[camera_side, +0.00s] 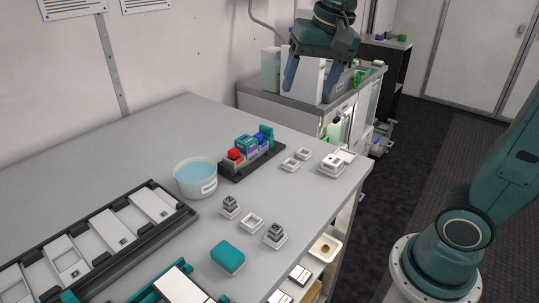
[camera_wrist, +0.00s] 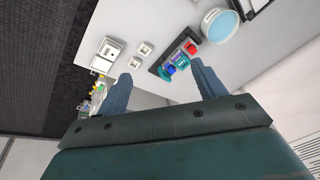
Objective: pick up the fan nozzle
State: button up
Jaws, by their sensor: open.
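I cannot tell for sure which piece is the fan nozzle. A dark rack (camera_side: 238,176) on the table holds red (camera_side: 235,154), teal (camera_side: 246,143) and blue (camera_side: 265,137) pieces. The rack also shows in the wrist view (camera_wrist: 157,67), with its red piece (camera_wrist: 191,48) and blue piece (camera_wrist: 171,69). Two small grey stepped pieces (camera_side: 230,202) (camera_side: 275,230) stand on white square pads nearer the front. My gripper (camera_side: 311,88) is open and empty, high above and beyond the table's far right end. Its two blue fingers (camera_wrist: 160,74) are spread apart in the wrist view.
A tub of blue liquid (camera_side: 196,178) stands left of the rack. Empty white pads (camera_side: 290,165) and a white block (camera_side: 337,162) lie to its right. A teal block (camera_side: 228,257) and a long dark tray (camera_side: 181,211) are nearer. The table's back left is clear.

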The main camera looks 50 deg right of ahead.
jog(key=w+d+f+m+g, duration=0.1)
jog(key=w+f+m, duration=0.3)
jog(key=w, duration=0.6)
jog(key=w+d+f+m+g, duration=0.2)
jog(key=w+f+m, duration=0.2)
jog(key=w, duration=0.7)
jog(key=m, duration=0.2)
jog(key=shift+w+d+m, duration=0.3)
jog(key=shift+d, duration=0.1)
jog(key=shift+f, duration=0.1)
send_over(246, 139)
jog(key=shift+f, duration=4.15)
jog(key=shift+f, duration=2.65)
